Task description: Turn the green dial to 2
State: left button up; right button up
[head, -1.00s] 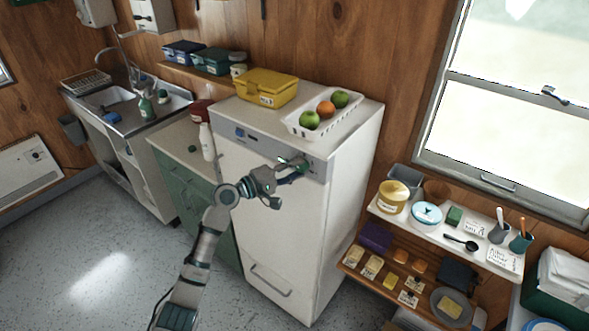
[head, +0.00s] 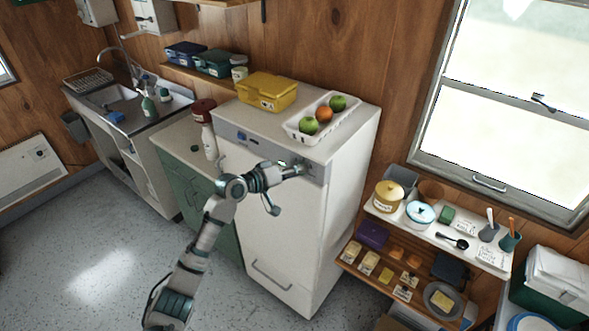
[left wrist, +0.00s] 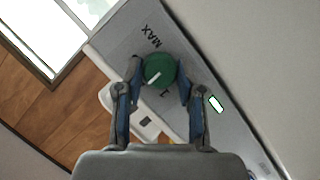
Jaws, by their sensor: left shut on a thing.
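The green dial (left wrist: 160,68) sits on the grey control strip of a white appliance (head: 270,215). In the left wrist view its white pointer line slants toward the lower left. The letters MAX stand above it in that picture and a small mark, perhaps a 1, below it; I cannot see a 2. My left gripper (left wrist: 158,78) is shut on the dial, one finger on each side. In the head view my left gripper (head: 301,169) reaches the strip's right part and largely hides the dial. My right gripper is not in view.
A white tray of fruit (head: 293,128) and a yellow box (head: 268,90) stand on top of the appliance. A red-capped bottle (head: 209,140) stands on the counter to its left. A shelf with pots and cards (head: 465,228) is at the right. The floor at left is clear.

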pick_arm(q)
jog(key=shift+s+f, duration=0.1)
jog(key=shift+f, duration=0.5)
jog(key=o, duration=0.9)
jog(key=shift+d, duration=0.1)
jog(key=shift+c, duration=0.2)
jog(key=shift+o, duration=1.4)
jog(key=shift+r, duration=0.2)
jog(key=v, duration=1.1)
jog(key=shift+a, duration=0.4)
jog(key=shift+s+d+r, duration=0.1)
jog(key=shift+r, duration=0.05)
